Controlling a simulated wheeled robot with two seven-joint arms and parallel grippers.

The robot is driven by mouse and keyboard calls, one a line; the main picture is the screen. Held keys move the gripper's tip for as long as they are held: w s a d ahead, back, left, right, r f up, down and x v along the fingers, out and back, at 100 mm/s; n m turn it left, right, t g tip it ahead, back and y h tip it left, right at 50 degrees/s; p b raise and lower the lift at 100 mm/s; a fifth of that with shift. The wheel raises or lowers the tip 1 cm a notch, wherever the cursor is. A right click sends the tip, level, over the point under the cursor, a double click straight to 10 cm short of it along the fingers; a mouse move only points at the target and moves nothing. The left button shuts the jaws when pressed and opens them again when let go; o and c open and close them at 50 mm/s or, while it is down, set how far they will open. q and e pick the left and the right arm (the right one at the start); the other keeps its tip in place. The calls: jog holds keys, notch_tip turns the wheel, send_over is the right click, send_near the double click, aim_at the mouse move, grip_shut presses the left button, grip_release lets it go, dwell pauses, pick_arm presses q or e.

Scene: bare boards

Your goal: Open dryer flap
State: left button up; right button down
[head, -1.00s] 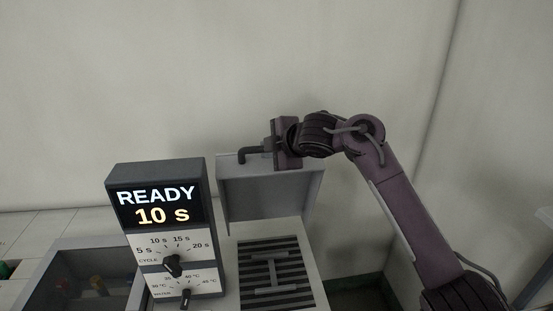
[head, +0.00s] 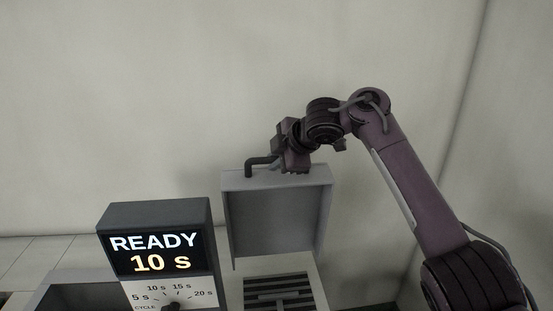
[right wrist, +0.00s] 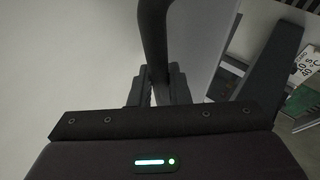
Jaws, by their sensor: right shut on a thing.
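The dryer flap (head: 277,217) is a grey, shallow, box-like lid that stands raised, its inner side facing me in the head view. A dark bent handle (head: 262,160) sticks up from its top edge. My right gripper (head: 281,159) is at the handle and shut on it. In the right wrist view the handle (right wrist: 153,40) runs down between the fingers (right wrist: 158,88). Below the flap is the dryer's slatted bed (head: 278,290), partly cut off by the lower frame edge. My left gripper is not in view.
A control box (head: 155,215) left of the flap has a display (head: 150,254) reading READY 10 s and a dial (head: 172,306) below. A grey bin (head: 75,297) is at the lower left.

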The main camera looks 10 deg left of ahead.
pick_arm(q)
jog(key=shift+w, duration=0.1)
pick_arm(e)
jog(key=shift+w+d, duration=0.1)
jog(key=c, duration=1.6)
grip_release()
jog(key=shift+w+f, duration=0.1)
jog(key=shift+o, duration=1.2)
jog(key=shift+w+a+f, duration=0.1)
jog(key=shift+w+a, duration=0.1)
jog(key=shift+w, duration=0.2)
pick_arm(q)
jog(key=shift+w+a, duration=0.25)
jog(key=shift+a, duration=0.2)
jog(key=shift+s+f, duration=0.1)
